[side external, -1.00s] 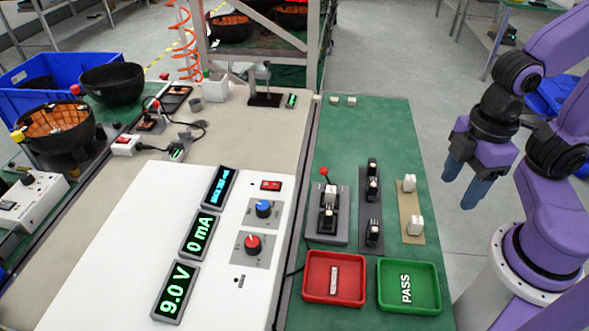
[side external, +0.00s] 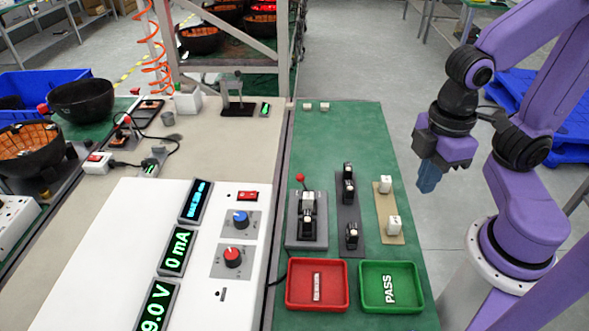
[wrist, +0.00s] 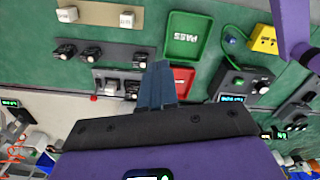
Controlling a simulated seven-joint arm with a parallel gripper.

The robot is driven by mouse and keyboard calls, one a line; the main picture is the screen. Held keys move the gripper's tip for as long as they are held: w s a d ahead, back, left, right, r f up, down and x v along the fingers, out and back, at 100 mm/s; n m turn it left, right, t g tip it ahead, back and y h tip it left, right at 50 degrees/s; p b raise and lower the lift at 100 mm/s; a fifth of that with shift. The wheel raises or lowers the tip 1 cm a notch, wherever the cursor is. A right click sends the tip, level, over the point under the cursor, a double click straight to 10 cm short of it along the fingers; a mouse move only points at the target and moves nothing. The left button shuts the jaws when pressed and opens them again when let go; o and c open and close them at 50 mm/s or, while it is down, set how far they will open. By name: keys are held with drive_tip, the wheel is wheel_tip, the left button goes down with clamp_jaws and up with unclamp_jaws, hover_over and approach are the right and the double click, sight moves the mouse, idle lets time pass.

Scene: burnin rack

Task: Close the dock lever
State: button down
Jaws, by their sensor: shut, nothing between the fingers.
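The dock (side external: 292,241) is a grey plate on the green mat, with a white block and black parts seated on it. Its lever has a red knob (side external: 300,178) and stands up at the far end of the plate. The dock also shows in the wrist view (wrist: 121,74), partly cut off by my fingers; I cannot make out the lever there. My gripper (side external: 428,187) is shut and empty, in the air right of the mat, well apart from the dock. Its blue fingers are together in the wrist view (wrist: 160,82).
A dark strip with black sockets (side external: 347,215) and a tan strip with white blocks (side external: 385,211) lie between dock and gripper. A red tray (side external: 316,306) and a green PASS tray (side external: 391,307) are in front. The white panel (side external: 120,230) is at left.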

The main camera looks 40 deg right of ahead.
drive_tip(key=w+a+r+g+h, duration=0.1)
drive_tip(key=w+a, duration=0.4)
drive_tip(key=w, duration=0.6)
drive_tip(key=w+a+r+g, duration=0.1)
drive_tip(key=w+a, duration=0.4)
drive_tip(key=w, duration=0.6)
drive_tip(key=w+d+f+g, duration=0.1)
drive_tip(key=w+d+f, duration=0.2)
drive_tip(key=w, duration=0.6)
drive_tip(key=w+d+f+n+g, duration=0.1)
drive_tip(key=w+d+f+g, duration=0.1)
drive_tip(key=w+f, duration=0.4)
drive_tip(key=shift+w+d+f+n, duration=0.25)
drive_tip(key=shift+w+d, duration=0.3)
drive_tip(key=shift+w, duration=1.15)
drive_tip(key=shift+s, duration=0.1)
drive_tip(key=x, duration=0.9)
drive_tip(key=shift+a+f, duration=0.1)
drive_tip(key=shift+s+f, duration=0.2)
drive_tip(key=shift+s, duration=0.6)
drive_tip(key=shift+s+r, duration=0.2)
drive_tip(key=shift+s, duration=1.15)
